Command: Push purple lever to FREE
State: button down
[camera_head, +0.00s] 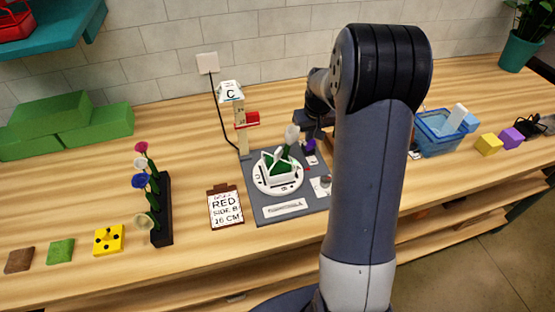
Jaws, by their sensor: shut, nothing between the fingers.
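A small purple piece (309,146), which looks like the lever, shows at the back right of the dark grey station board (257,186). Its lettering and exact position are too small to read. My gripper (308,128) is close above and behind it, shut and empty. The arm hides part of the gripper, and I cannot tell whether it touches the lever. A round white dial (264,190) on the board carries a white frame with green foam (278,163). A white flower head (291,134) stands behind the foam.
A post with a "C" sign (231,92) and red piece stands behind the board. A card reading "RED SIDE B 16 CM" (226,207) lies left. A black rack (162,215) holds several flowers. A blue basket (437,140) is right. My arm blocks the middle right.

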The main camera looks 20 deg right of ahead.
jog(key=shift+s, duration=0.15)
notch_tip(320, 180, up, 6)
jog(key=p, duration=0.4)
jog(key=shift+a+r, duration=0.15)
dwell(0.3)
notch_tip(320, 180, down, 6)
jog(key=b, duration=0.4)
jog(key=shift+f, duration=0.2)
jog(key=shift+s, duration=0.1)
